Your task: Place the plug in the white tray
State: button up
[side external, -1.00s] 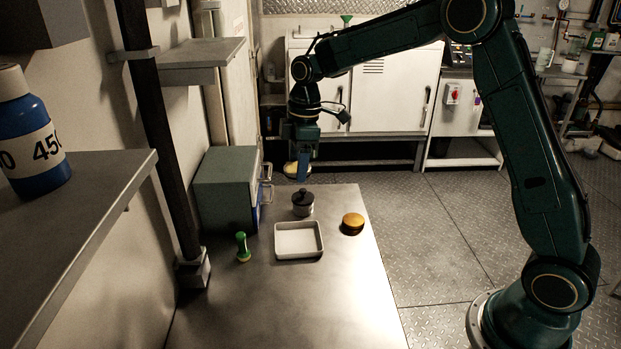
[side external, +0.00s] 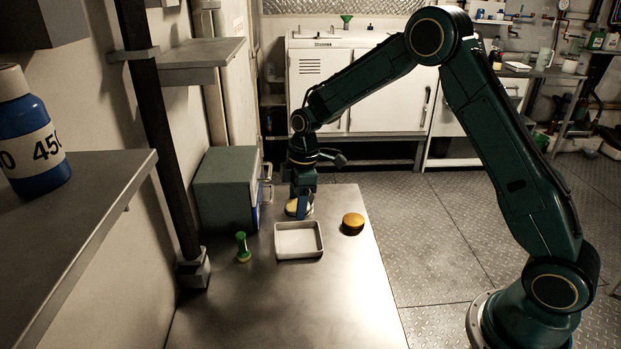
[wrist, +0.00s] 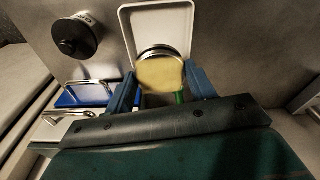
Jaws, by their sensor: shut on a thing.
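My gripper (side external: 301,205) is over the far part of the steel table, behind the white tray (side external: 299,240) in the side view. It is shut on a round piece with a yellow face and metallic rim (side external: 293,207). In the wrist view this piece (wrist: 160,74) sits between my two blue fingers, overlapping the view of the white tray (wrist: 157,14). The tray's visible floor is empty. A dark pot with a black knob (wrist: 77,37) stands left of the held piece; the side view hides it behind my gripper. I cannot tell by looks which object is called the plug.
A green knobbed piece (side external: 243,247) stands left of the tray, and a yellow-topped round piece (side external: 352,223) stands right of it. A grey-green box with handles (side external: 226,190) is at the back left. The table's near part is clear.

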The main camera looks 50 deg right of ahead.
send_over(297, 242)
jog(key=shift+d+f, duration=0.2)
jog(key=shift+f, duration=2.35)
jog(key=shift+f, duration=0.15)
jog(key=shift+f, duration=2)
jog(key=shift+f, duration=0.1)
jog(key=o, duration=1.4)
jog(key=shift+s, duration=0.1)
jog(key=shift+c, duration=0.2)
jog(key=r, duration=0.8)
jog(key=d+r, duration=0.1)
jog(key=r, duration=0.2)
jog(key=shift+s+d+r, duration=0.1)
jog(key=shift+s+r, duration=0.25)
jog(key=shift+r, duration=0.2)
